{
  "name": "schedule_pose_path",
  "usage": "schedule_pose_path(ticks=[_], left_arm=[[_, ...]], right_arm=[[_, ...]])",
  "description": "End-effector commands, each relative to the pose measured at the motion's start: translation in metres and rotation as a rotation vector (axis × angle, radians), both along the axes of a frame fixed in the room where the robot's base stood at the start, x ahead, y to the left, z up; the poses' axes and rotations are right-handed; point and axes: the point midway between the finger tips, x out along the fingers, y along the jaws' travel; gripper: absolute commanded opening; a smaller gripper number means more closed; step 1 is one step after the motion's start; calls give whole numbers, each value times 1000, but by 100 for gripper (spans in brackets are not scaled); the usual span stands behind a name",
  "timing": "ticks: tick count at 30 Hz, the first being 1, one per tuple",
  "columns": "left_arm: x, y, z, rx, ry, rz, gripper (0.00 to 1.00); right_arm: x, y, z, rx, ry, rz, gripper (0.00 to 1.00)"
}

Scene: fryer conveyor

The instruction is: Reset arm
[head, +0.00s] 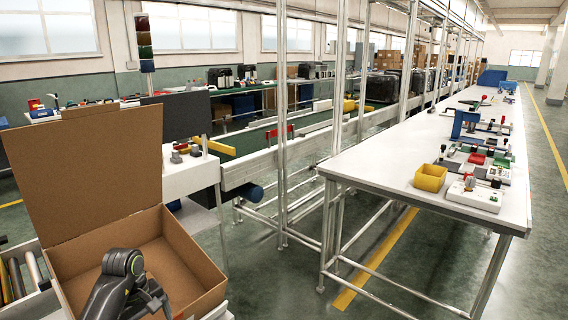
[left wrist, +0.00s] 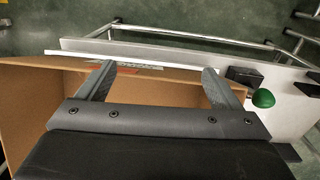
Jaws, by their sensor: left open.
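My left arm reaches into the lower left of the head view, and its left gripper (head: 158,304) is over the open cardboard box (head: 190,232). The left wrist view shows the gripper's two fingers (left wrist: 157,76) spread wide with nothing between them. The box (left wrist: 152,118) lies below and beyond the fingers in that view, with its rim just past the fingertips. In the head view the box's lid stands raised at the back. The part of its inside that shows is bare; my arm hides the rest. My right gripper is in neither view.
A long white table (head: 375,165) at right holds a yellow bin (head: 430,178) and several fixtures. A green knob (left wrist: 263,98) sits beside the box.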

Motion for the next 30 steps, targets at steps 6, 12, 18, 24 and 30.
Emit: schedule_pose_path(ticks=[6,12,18,24,30], left_arm=[[-3,-22,-23,-132,-2,72,87],[-8,-51,-49,-311,11,196,87],[-19,-92,-77,-595,70,449,87],[-31,-129,-102,-1001,248,964,87],[-40,-123,-131,-1347,517,1620,87]], right_arm=[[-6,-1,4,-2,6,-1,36],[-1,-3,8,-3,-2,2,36],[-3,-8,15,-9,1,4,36],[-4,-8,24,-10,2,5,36],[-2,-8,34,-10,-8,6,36]])
